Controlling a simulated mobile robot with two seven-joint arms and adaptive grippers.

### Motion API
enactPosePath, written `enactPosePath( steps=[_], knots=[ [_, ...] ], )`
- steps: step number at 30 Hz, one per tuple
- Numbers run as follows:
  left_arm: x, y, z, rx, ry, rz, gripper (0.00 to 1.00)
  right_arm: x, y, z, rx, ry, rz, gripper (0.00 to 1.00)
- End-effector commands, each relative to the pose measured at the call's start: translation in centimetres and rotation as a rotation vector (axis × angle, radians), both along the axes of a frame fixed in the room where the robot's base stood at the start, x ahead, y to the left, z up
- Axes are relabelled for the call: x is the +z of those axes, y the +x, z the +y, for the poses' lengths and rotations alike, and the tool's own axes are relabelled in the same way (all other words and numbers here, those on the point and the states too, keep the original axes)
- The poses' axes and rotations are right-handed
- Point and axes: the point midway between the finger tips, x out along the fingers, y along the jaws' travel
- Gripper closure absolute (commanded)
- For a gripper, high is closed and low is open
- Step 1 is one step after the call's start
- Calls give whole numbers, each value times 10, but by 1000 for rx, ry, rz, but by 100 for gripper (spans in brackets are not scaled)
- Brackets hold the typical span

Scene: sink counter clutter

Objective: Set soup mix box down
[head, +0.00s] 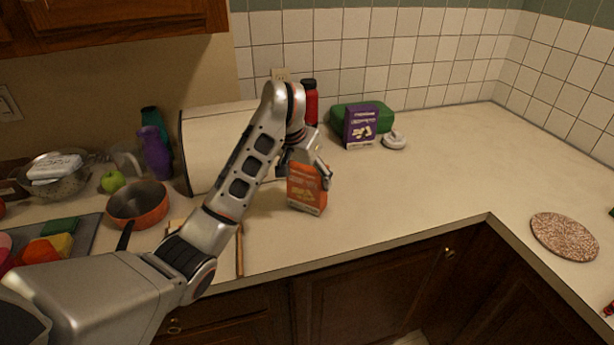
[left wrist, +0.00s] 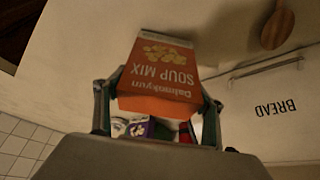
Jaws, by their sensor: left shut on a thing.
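The soup mix box (head: 306,188) is orange and upright over the middle of the counter. In the left wrist view the box (left wrist: 160,68) shows its "SOUP MIX" label upside down. My left gripper (head: 308,165) is shut on the upper part of the box, with one finger on each side, and in the left wrist view the gripper (left wrist: 157,105) frames it. The bottom of the box is at or close to the counter top (head: 400,188); I cannot tell whether it touches. My right gripper is not in view.
A bread box (head: 205,130), red bottle (head: 310,100), purple box (head: 361,127), green item (head: 341,115) and white round item (head: 394,141) stand behind. A pan (head: 138,205) and wooden utensil (head: 239,250) lie left. A round mat (head: 564,236) lies right. The counter right of the box is clear.

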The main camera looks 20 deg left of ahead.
Motion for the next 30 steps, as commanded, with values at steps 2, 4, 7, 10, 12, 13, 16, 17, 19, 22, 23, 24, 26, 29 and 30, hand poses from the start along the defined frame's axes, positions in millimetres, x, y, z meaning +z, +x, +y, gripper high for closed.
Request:
enactPosePath(
  steps=[2,4,7,10,12,13,16,17,19,22,23,24,26,29,30],
  knots=[
    [-1,1,0,-1,0,-3,59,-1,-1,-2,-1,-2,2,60],
    [-1,1,0,-1,0,-4,59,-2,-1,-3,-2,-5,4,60],
    [-1,1,0,-1,0,-3,59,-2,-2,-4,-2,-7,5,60],
    [-3,1,0,-1,0,-3,59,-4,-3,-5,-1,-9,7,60],
    [-5,0,0,0,-1,-3,59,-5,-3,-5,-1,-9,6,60],
    [-5,0,0,0,-1,-2,26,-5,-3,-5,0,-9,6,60],
    [-5,0,0,0,0,-2,14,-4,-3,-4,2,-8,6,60],
    [-5,0,0,0,0,-2,14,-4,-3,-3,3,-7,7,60],
    [-5,0,0,0,0,-2,14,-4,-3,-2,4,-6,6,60],
    [-5,0,0,-1,0,-2,14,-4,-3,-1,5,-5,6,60],
    [-5,0,0,-1,0,-2,14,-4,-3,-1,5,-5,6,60],
    [-4,0,0,-1,0,-2,14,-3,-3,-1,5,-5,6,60],
    [-3,1,0,-1,1,-2,14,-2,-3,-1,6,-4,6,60],
    [2,-1,0,-1,1,-2,14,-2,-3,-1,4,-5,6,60],
    [6,-2,1,-1,2,-3,14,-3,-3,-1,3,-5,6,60]
  ],
)
